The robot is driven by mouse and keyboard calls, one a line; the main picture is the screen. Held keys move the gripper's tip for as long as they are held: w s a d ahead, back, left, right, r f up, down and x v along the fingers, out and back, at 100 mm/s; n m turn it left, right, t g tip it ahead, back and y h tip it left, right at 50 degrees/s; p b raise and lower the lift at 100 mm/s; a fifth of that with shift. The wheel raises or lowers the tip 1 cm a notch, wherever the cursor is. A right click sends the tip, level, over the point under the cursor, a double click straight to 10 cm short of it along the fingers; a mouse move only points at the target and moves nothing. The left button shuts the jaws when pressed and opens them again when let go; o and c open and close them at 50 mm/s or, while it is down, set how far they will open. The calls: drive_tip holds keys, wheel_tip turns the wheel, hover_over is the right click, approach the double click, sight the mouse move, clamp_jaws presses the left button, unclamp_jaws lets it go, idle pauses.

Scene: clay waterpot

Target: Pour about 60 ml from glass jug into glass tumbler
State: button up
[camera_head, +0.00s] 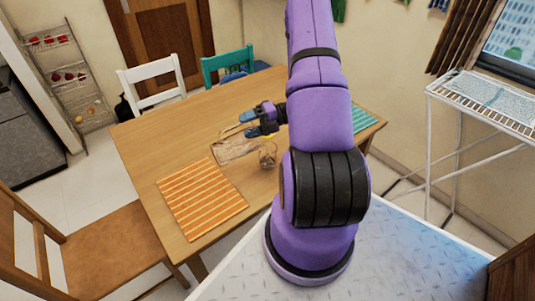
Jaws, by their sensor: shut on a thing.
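My gripper (250,124) reaches left over the middle of the wooden table. Its fingers are shut on what looks like the glass jug (232,130), a faint clear outline at the fingertips. The jug's tilt and the liquid in it cannot be made out. The glass tumbler (268,156) stands on the table, below and a little right of my gripper in the picture. It is clear, and its contents are too small to tell. My purple arm hides the table to the right of it.
A pale patterned board or mat (234,150) lies beside the tumbler. An orange striped placemat (201,198) lies at the front left, and a teal one (367,120) at the right. White (152,78) and green (226,62) chairs stand behind the wooden table (150,137).

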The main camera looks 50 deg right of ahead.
sight(236, 136)
drive_tip(key=shift+w+a+f+g+h, duration=0.2)
drive_tip(key=shift+w+a+h, duration=0.1)
drive_tip(key=shift+a, duration=0.2)
drive_tip(key=shift+w+a+f+g+h, duration=0.1)
drive_tip(key=shift+w+a+g+h, duration=0.15)
drive_tip(key=shift+a, duration=0.25)
drive_tip(key=shift+w+a+f+g+h, duration=0.25)
drive_tip(key=shift+a+f+h, duration=0.1)
drive_tip(key=shift+h, duration=0.2)
drive_tip(key=shift+w+a+f+g+h, duration=0.1)
drive_tip(key=shift+a+f+g+h, duration=0.1)
drive_tip(key=shift+a+f+h, duration=0.25)
drive_tip(key=shift+w+a+f+n+g+h, duration=0.3)
drive_tip(key=shift+f+g+h, duration=0.15)
drive_tip(key=shift+h, duration=0.3)
drive_tip(key=shift+f, duration=0.1)
